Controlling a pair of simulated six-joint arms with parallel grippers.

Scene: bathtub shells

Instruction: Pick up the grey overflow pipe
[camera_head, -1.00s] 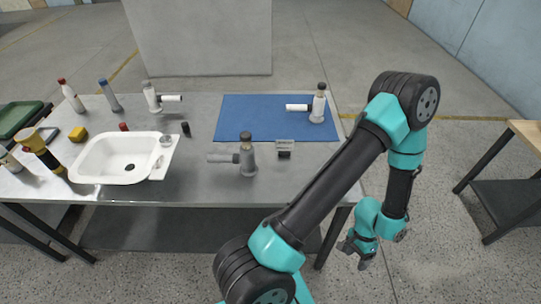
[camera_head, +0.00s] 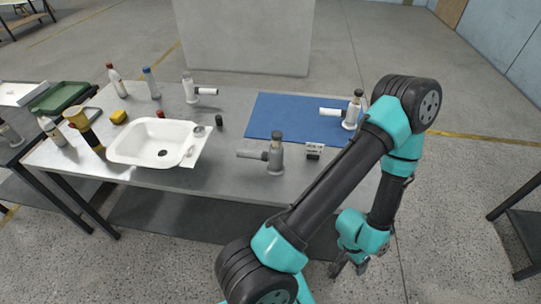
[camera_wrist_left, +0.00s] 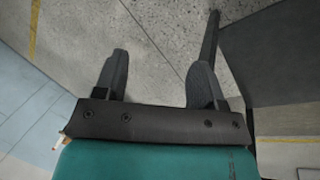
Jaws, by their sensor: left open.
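The grey overflow pipe (camera_head: 275,156) stands upright on the metal table, with a dark cap on top and a side tube pointing left. It is just in front of the blue mat (camera_head: 275,128). My left gripper (camera_head: 347,268) hangs low in front of the table, to the right of the pipe and well apart from it. In the left wrist view its two dark fingers (camera_wrist_left: 160,65) are spread with nothing between them, over the bare concrete floor. The pipe is not in the wrist view. My right gripper is not seen.
A white basin (camera_head: 135,148) lies left of the pipe. A small label stand (camera_head: 314,150) is just right of it. White pipes stand behind the basin (camera_head: 190,90) and on the mat (camera_head: 351,112). Several bottles stand at the left. My arm crosses the table's right front.

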